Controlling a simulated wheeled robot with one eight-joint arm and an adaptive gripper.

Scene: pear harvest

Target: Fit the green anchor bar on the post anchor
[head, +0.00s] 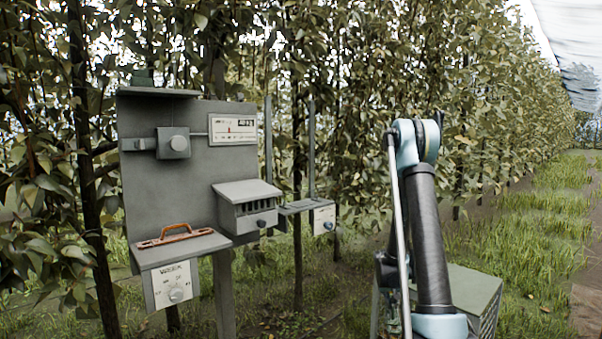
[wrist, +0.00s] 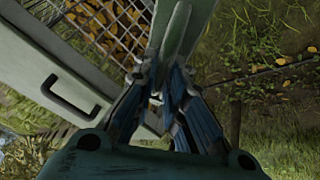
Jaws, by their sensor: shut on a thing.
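In the wrist view, my gripper (wrist: 158,80) has its blue fingers closed around the lower end of a long, pale green bar (wrist: 176,32), which I take as the green anchor bar. The bar points away from the fingers toward the top of the picture, over a grey-green surface. Its held end is partly hidden by the fingers. In the head view, my arm rises at the right, and neither the gripper nor the bar shows clearly. I cannot make out the post anchor for certain in either view.
A grey-green cabinet (head: 470,290) stands behind my arm. Open grass (head: 540,240) lies at right. The wrist view shows a black handle (wrist: 70,98) and wire mesh (wrist: 110,25).

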